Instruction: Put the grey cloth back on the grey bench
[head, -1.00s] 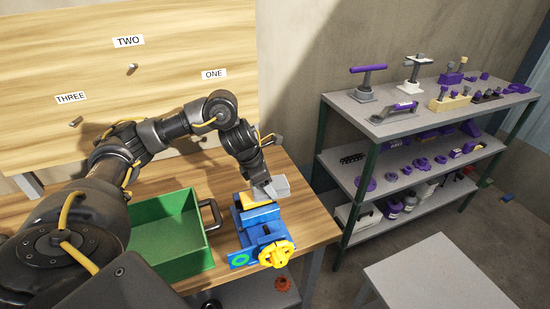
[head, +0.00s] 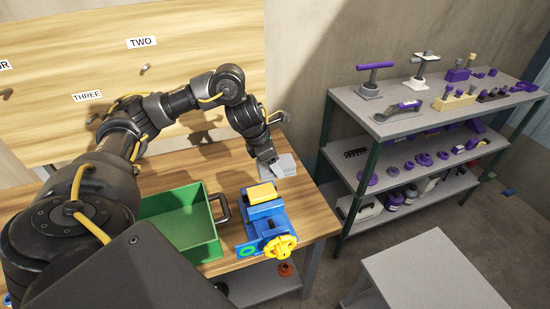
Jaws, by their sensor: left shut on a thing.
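My left gripper (head: 271,164) is shut on the grey cloth (head: 286,165), a small folded light-grey piece. It holds the cloth just behind the blue vise, near the back right corner of the wooden worktop. I cannot tell whether the cloth touches the wood. A grey-topped bench (head: 432,274) stands low at the front right, apart from the worktop, and its visible top is bare. My right gripper is not in view.
The blue vise (head: 266,214) has a yellow block (head: 262,193) on top and a yellow handwheel. A green open box (head: 178,226) with a black handle stands left of it. A grey shelf unit (head: 400,125) with purple tools stands at the right.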

